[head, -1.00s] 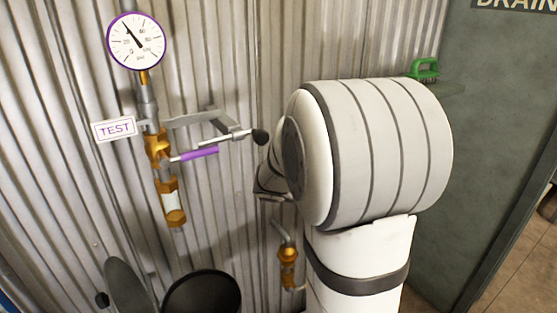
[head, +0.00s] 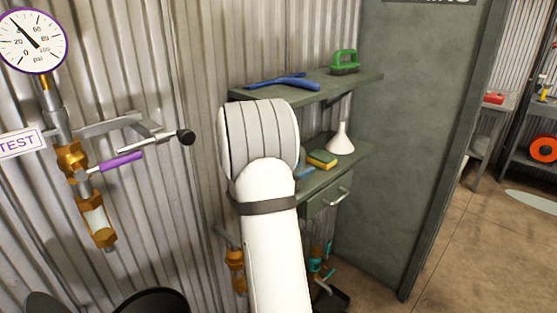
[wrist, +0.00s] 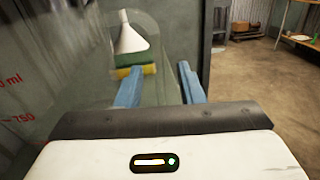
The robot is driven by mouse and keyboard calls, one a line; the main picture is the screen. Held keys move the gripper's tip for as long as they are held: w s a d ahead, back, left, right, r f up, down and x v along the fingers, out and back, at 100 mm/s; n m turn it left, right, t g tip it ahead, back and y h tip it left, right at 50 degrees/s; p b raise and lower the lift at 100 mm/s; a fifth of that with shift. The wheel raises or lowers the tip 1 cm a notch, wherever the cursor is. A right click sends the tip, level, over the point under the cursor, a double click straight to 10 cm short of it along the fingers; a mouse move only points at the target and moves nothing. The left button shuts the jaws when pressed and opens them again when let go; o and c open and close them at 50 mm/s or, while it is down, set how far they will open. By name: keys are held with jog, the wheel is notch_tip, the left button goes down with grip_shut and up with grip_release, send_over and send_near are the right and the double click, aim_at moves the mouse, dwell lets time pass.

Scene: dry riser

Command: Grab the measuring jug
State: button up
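The measuring jug (wrist: 60,85) is clear, with red marks including "750" and "ml". It fills the left of the wrist view, very close. My gripper (wrist: 160,84) has two blue fingers standing apart, with a gap between them. The left finger shows through or against the clear jug, and the right finger is beside its right edge. I cannot tell whether either finger touches the jug. In the head view my arm hides the jug.
A white funnel (head: 341,140) and a yellow-green sponge (head: 322,159) are on the lower shelf (head: 335,172). The upper shelf (head: 300,95) holds a green brush (head: 344,63) and a blue tool (head: 283,82). A pressure gauge (head: 31,42) and pipe valve are at left. Open floor lies at right.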

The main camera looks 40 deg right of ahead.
jog(key=shift+d, duration=0.35)
jog(key=shift+c, duration=0.2)
grip_shut()
